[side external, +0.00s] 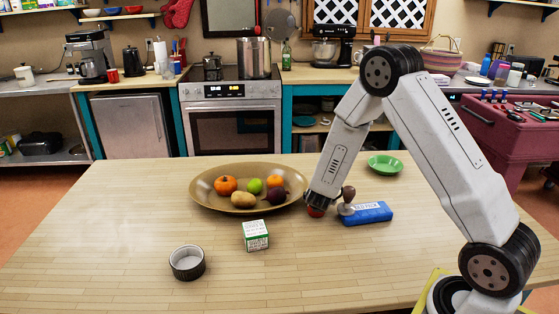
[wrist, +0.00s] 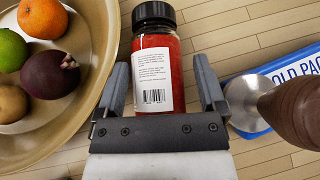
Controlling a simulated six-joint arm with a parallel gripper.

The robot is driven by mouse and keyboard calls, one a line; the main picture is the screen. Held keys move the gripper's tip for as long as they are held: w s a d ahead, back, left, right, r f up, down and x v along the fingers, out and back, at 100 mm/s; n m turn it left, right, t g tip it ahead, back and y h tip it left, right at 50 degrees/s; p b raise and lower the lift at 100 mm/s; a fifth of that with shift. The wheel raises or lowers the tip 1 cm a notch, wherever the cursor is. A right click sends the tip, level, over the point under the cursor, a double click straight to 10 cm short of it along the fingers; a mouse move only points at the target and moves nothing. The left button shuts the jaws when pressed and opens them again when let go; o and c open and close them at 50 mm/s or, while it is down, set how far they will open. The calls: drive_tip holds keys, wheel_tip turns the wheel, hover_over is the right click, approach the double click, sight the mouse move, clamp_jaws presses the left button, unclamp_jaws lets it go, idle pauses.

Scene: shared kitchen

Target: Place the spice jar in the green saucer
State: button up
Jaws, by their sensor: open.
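The spice jar (wrist: 153,60) has a black lid, red contents and a white barcode label. In the wrist view it lies between the two open fingers of my gripper (wrist: 162,88), with a gap visible on each side. In the side view only a small red part of the jar (side external: 315,211) shows below my gripper (side external: 318,203), which is low over the table. The green saucer (side external: 385,165) is at the back right of the table, behind my arm, and looks empty. The saucer is not in the wrist view.
A wide tan bowl (side external: 208,199) of fruit is close left of my gripper. A wooden-handled metal tool (side external: 347,197) and a blue cold pack (side external: 373,213) are close right. A green-white box (side external: 256,236) and a dark ramekin (side external: 187,263) stand in front. The left table is clear.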

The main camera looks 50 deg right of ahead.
drive_tip(key=v, duration=1.1)
drive_tip(key=shift+a, duration=0.1)
idle(0.5)
